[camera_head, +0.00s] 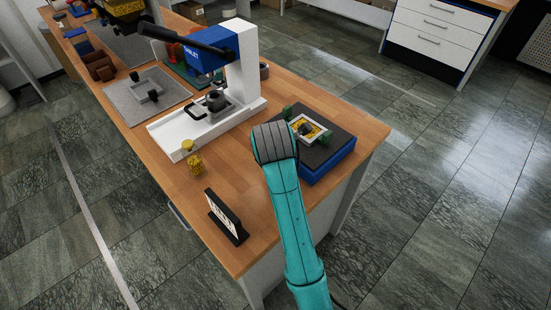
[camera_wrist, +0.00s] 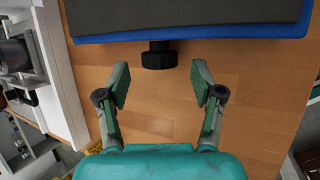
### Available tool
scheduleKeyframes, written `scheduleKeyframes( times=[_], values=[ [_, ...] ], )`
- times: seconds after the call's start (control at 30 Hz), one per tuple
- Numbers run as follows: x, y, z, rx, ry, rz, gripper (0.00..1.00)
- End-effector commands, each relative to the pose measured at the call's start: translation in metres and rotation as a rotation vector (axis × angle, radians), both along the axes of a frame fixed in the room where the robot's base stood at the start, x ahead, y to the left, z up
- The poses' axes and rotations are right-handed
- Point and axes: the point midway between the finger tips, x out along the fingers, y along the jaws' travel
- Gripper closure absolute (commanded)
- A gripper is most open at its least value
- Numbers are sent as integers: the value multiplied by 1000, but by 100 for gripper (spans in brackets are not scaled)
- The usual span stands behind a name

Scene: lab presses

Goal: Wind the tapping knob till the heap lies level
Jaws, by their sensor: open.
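A black tapping knob (camera_wrist: 158,56) sticks out from the near side of a low platform with a blue base (camera_wrist: 200,36) and dark grey top. My gripper (camera_wrist: 160,73) is open and empty in the wrist view. Its fingertips stand to the left and right of the knob's line, apart from it. The platform (camera_head: 341,152) carries a pale square tray holding a yellow heap (camera_head: 317,131). A dark piece covers part of the heap, so its level is hard to judge.
A white press with a blue head (camera_head: 207,53) stands left of the platform. A yellow-filled jar (camera_head: 193,160) and a small sign stand (camera_head: 225,216) are on the wooden bench (camera_head: 172,196). The bench's right edge is close to the platform. Bare wood lies in front of it.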

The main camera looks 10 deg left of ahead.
Motion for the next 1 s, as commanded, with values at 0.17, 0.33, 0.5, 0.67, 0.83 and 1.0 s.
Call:
scheduleKeyframes(
  times=[0.17,0.33,0.5,0.67,0.83,1.0],
  values=[
    [-20,-1,32,3,-3,1,33],
    [-35,-3,58,2,-4,0,33],
    [-45,-5,72,1,-1,0,33],
    [-48,-5,77,0,0,0,33],
    [-48,-5,77,0,0,0,33],
    [-43,-8,77,-6,4,-7,33]
  ],
)
